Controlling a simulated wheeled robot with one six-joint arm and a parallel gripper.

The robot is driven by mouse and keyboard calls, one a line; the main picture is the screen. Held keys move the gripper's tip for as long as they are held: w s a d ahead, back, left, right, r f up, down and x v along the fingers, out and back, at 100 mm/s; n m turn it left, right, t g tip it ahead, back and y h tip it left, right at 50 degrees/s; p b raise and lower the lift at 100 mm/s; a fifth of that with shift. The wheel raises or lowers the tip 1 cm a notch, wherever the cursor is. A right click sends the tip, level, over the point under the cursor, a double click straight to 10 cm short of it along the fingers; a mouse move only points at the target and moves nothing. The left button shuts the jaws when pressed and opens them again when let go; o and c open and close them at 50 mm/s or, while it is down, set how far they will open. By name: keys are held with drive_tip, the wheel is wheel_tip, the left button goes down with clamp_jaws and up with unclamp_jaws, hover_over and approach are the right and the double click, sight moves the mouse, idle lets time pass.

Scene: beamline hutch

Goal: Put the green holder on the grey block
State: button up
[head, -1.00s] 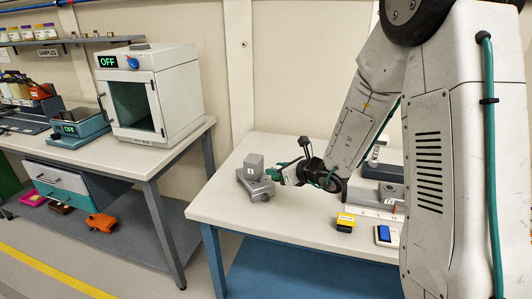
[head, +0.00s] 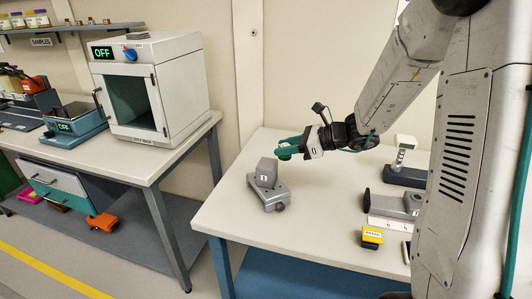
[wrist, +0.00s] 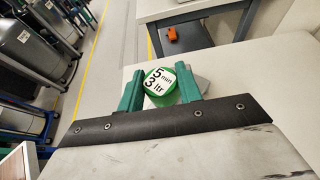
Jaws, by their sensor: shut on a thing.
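The grey block (head: 266,172) stands on a grey base with a knob (head: 270,196) near the left part of the white table. My gripper (head: 287,148) is up and to the right of the block in the head view, apart from it. Its teal fingers are shut on the green holder (head: 285,154), which shows only as a small green bit there.
The white table (head: 310,220) also carries a yellow box (head: 371,238) and grey equipment (head: 388,204) at the right. At the left, a bench holds a white cabinet (head: 150,85) and a teal device (head: 72,125). The table's front middle is clear.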

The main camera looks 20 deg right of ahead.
hover_over(267, 163)
drive_tip(key=shift+f, duration=2.1)
drive_tip(key=shift+f, duration=0.2)
drive_tip(key=o, duration=1)
